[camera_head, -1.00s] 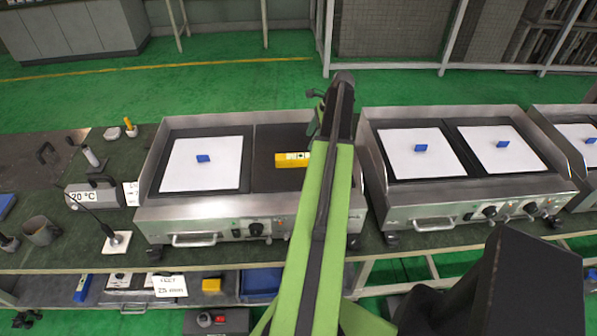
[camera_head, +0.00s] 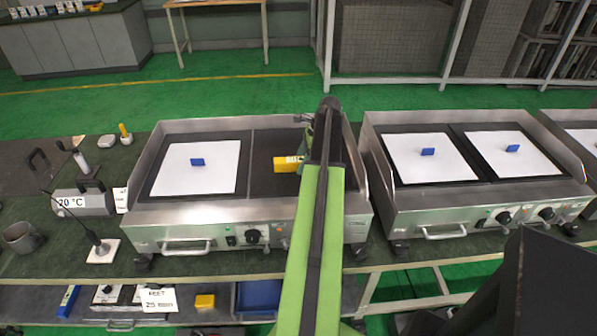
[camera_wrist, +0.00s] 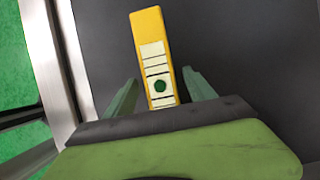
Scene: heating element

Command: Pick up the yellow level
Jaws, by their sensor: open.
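The yellow level (camera_head: 287,164) lies on the dark right-hand plate of the nearer left griddle, and my arm partly covers its right end in the head view. In the wrist view the yellow level (camera_wrist: 157,62) points away from me, with a white label and a green round vial. My gripper (camera_wrist: 158,90) is open, with one green finger on each side of the level's near end. I cannot tell whether the fingers touch it. In the head view my gripper (camera_head: 307,122) is mostly hidden behind my arm.
The left griddle (camera_head: 160,222) has raised steel side walls, and one wall shows at the left of the wrist view. A white sheet (camera_head: 195,172) with a blue block (camera_head: 197,162) lies on its left plate. A second griddle (camera_head: 440,210) stands to the right.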

